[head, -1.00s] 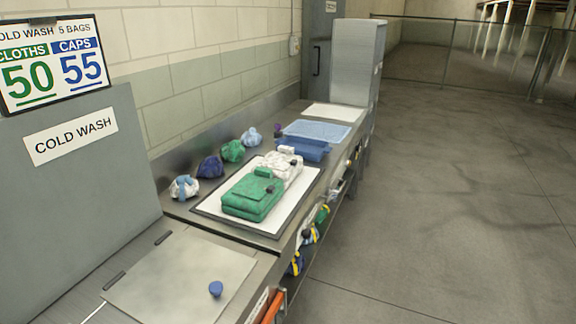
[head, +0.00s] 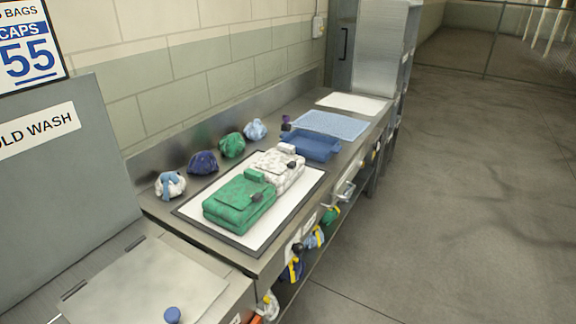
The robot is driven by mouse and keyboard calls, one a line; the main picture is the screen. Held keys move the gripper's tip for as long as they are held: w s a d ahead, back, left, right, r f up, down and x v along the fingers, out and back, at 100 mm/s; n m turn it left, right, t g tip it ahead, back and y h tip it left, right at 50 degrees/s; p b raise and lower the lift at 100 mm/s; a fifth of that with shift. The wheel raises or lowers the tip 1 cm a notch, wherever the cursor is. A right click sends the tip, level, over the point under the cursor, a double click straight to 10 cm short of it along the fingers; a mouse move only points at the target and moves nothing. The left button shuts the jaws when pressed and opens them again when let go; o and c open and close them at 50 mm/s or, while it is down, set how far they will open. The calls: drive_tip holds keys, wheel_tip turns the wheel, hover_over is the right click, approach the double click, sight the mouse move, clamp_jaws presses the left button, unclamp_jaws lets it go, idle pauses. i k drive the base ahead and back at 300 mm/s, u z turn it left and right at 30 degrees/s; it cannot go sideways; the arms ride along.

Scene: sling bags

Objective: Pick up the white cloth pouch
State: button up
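A white, grey-mottled cloth bag (head: 283,176) with a small white tag and a dark clip lies on the white mat (head: 309,186), touching or nearly touching the green folded bag (head: 238,207) in front of it. A small white pouch with a light blue tie (head: 170,186) sits apart on the steel counter, left of the mat. I cannot tell for certain which of the two is the white cloth pouch. My gripper is not in view.
Dark blue (head: 203,162), green (head: 232,145) and light blue (head: 255,129) bundles line the counter's back. A blue tray (head: 311,145) stands beyond the mat. A grey COLD WASH panel (head: 60,190) rises at left. Open floor (head: 460,200) lies to the right.

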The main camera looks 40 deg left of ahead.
sight(282, 182)
drive_tip(key=i, duration=2.9)
drive_tip(key=u, duration=2.3)
